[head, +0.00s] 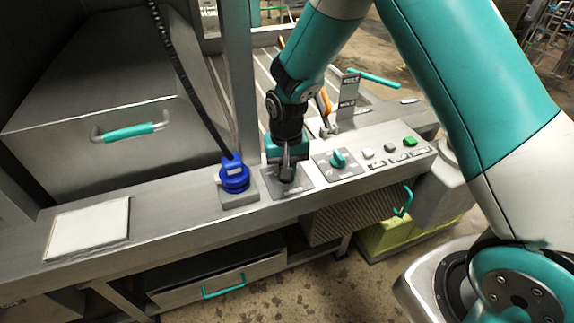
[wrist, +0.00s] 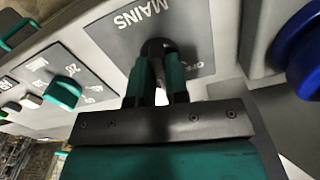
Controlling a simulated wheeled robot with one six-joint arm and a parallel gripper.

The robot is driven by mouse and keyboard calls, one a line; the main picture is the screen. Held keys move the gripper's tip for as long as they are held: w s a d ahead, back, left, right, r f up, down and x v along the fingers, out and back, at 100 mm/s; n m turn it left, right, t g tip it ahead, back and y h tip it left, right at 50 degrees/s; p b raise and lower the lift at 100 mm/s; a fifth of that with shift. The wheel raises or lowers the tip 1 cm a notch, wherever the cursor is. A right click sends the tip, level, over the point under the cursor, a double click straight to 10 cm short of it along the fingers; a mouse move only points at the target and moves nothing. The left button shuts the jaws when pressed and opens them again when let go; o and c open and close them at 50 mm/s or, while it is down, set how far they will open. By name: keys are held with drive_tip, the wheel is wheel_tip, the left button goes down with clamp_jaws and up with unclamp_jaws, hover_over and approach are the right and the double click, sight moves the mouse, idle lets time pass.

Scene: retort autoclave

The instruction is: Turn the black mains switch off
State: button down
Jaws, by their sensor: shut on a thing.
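The black mains switch (wrist: 156,46) is a dark knob on a grey plate (wrist: 196,18) marked MAINS, with small lettering beside the knob, partly hidden, that looks like OFF. My gripper (wrist: 161,72) is shut on the knob, one teal finger on each side. In the head view my gripper (head: 287,172) points down onto the mains plate (head: 306,178) on the sloping console, and it hides the knob there. Which way the knob is turned cannot be told.
A blue plug (head: 234,177) with a black cable stands left of the mains plate. A teal rotary knob (head: 338,158) and white, grey and green buttons (head: 410,141) lie to the right. A teal-handled drawer (head: 218,284) is below.

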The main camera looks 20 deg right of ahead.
drive_tip(key=n, duration=0.5)
drive_tip(key=shift+n+p, duration=0.3)
drive_tip(key=shift+p, duration=0.05)
drive_tip(key=n, duration=0.5)
drive_tip(key=shift+n, duration=0.4)
drive_tip(key=c, duration=1.1)
unclamp_jaws()
drive_tip(key=shift+r, duration=0.1)
wheel_tip(320, 180, up, 17)
drive_tip(key=shift+r, duration=0.15)
